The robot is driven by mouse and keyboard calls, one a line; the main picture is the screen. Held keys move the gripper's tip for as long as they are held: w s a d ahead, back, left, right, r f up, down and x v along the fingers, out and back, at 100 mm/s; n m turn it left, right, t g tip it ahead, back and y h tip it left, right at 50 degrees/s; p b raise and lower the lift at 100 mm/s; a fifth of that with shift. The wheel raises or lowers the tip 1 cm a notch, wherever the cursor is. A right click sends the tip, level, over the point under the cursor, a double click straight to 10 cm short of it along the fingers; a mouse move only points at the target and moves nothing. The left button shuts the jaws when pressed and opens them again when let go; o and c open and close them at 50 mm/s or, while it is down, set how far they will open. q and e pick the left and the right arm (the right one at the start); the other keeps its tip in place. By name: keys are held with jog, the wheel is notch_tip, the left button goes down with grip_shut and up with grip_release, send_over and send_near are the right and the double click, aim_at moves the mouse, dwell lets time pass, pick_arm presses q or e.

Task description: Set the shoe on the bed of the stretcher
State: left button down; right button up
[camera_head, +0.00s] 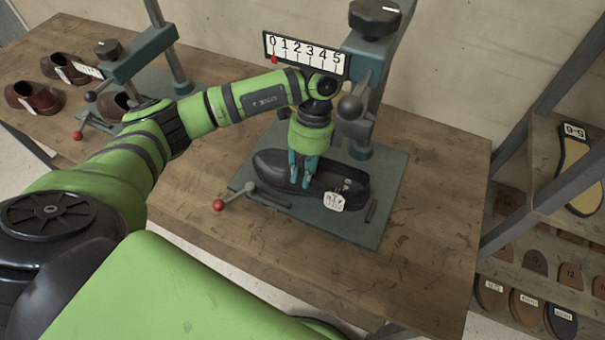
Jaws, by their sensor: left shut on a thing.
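A black shoe (270,168) with a white tag (334,201) is at the stretcher's flat bed (378,218), its long side running across the plate. My left gripper (300,182) points down with its teal fingers shut on the shoe near its middle. Whether the shoe's sole touches the bed or hangs just above it, I cannot tell. The stretcher (368,70) rises behind, with a black knob on top and a 0 to 5 scale (305,54) whose red pointer stands near 0. My right gripper is not in view.
A red-knobbed lever (219,205) sticks out at the bed's left edge. A second machine (140,55) and brown shoes (38,97) stand at the left of the wooden table (432,265). Shelves with sole shapes (535,262) stand at the right. The table's front right is clear.

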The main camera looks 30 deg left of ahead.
pick_arm(q)
notch_tip(320, 180, down, 2)
jog(key=shift+f+p, duration=0.1)
jog(key=shift+p, duration=0.2)
jog(key=shift+f, duration=0.25)
jog(key=c, duration=1.2)
grip_release()
jog(key=shift+o, duration=0.2)
jog(key=shift+r, duration=0.15)
jog(key=b+v, duration=0.2)
jog(key=v, duration=1)
